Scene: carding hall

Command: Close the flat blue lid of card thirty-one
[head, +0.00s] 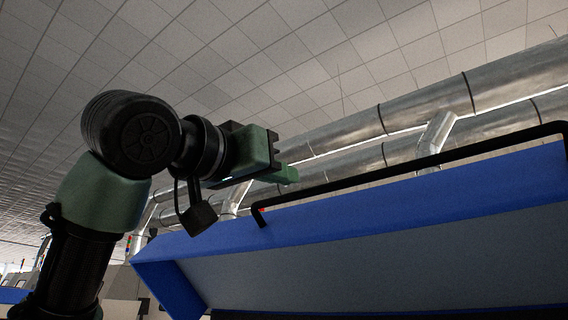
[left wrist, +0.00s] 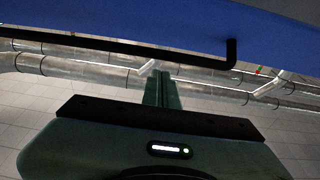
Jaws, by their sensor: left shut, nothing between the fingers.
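The flat blue lid (head: 350,206) stands raised and tilted at the right of the head view, with its blue rim and grey underside showing. A black bar handle (head: 400,166) runs along its upper edge. My left gripper (head: 292,174) is shut and empty, just above and left of the handle's near end in the head view. In the left wrist view my shut fingers (left wrist: 162,75) point toward the handle (left wrist: 110,43), with a small gap in the picture. The lid (left wrist: 140,18) fills the top there. My right gripper is not in view.
Large metal ducts (head: 430,100) run under the tiled ceiling (head: 270,45) behind the lid. Pale machine parts (head: 122,285) show low at the left. The space above the lid looks open.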

